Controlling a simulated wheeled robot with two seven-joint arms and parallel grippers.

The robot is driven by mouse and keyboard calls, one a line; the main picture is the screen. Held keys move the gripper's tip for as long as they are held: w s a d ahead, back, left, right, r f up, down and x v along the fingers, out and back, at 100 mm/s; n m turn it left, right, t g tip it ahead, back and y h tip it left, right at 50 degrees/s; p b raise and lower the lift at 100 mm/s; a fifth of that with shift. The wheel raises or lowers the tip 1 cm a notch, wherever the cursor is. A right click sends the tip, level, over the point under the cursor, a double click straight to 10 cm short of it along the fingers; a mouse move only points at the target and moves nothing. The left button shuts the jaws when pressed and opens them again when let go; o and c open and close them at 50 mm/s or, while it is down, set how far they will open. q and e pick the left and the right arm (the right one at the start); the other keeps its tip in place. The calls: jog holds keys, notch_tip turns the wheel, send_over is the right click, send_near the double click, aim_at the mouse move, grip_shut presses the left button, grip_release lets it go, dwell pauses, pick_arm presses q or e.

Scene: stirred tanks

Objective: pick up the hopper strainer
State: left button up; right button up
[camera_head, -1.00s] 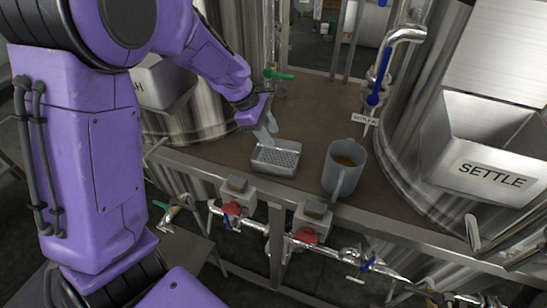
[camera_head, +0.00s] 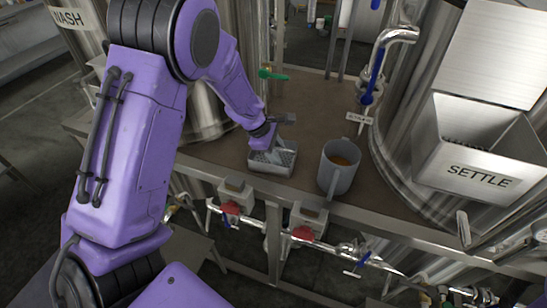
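The hopper strainer (camera_head: 281,161), a small grey metal tray with a perforated floor, sits on the brown platform left of a grey jug. My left gripper (camera_head: 277,147) reaches down from the upper left over the strainer's back left part. Its fingers are down at the strainer, and the gripper hides part of the rim and floor. Whether the fingers are apart or closed on the rim cannot be told. My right gripper is not in view.
The grey jug (camera_head: 335,176) with brown liquid stands close to the strainer's right. A hopper marked SETTLE (camera_head: 475,172) is at the right. Pipes with red valve handles (camera_head: 302,233) run below the platform's front edge. The brown platform (camera_head: 315,105) is clear behind the strainer.

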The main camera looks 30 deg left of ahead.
pick_arm(q)
jog(key=shift+f, duration=0.15)
jog(key=shift+c, duration=1)
grip_shut()
